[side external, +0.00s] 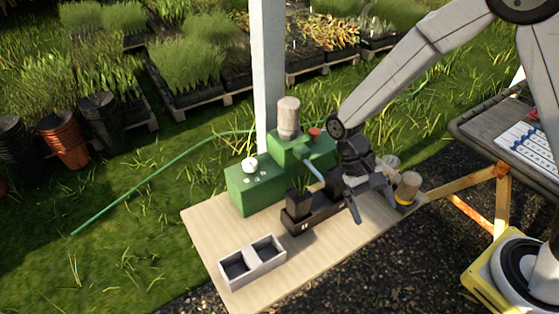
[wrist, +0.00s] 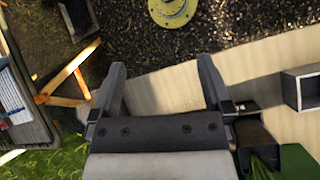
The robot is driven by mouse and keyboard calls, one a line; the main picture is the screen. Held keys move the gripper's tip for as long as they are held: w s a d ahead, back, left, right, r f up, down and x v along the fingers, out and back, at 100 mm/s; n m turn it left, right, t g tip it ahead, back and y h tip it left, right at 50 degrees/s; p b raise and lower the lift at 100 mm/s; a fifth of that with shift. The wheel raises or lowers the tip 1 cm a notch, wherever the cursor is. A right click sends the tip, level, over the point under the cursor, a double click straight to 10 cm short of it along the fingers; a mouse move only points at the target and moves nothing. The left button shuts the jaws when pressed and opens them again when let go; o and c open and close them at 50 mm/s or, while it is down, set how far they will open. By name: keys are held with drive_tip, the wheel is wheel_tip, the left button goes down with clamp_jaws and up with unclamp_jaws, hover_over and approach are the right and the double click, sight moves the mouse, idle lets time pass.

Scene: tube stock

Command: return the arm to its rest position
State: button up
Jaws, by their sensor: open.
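My gripper (side external: 372,209) hangs over the right part of the light wooden table (side external: 330,258), just right of a black holder (side external: 318,216). Its jaws are open. In the wrist view the two fingers (wrist: 161,72) stand wide apart, with only bare tabletop and dark gravel showing between them. My arm reaches in from the upper right of the side view and bends down to the table. In the wrist view, part of the black holder with green leaves in it shows at the lower right, beside the right finger.
A green machine (side external: 247,192) stands at the table's back. A grey two-compartment box (side external: 252,263) sits at the front left. A tan cylinder with a yellow base (side external: 408,188) is close right of my gripper. A grey post (side external: 268,80) rises behind. A side table (side external: 495,122) stands right.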

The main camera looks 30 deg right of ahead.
drive_tip(key=d+r+n+t, duration=0.3)
drive_tip(key=d+r+t, duration=0.2)
drive_tip(key=d+t, duration=0.3)
drive_tip(key=shift+w+d+r+t+y, duration=0.15)
drive_tip(key=shift+w+r+t+y, duration=0.15)
drive_tip(key=shift+t, duration=0.8)
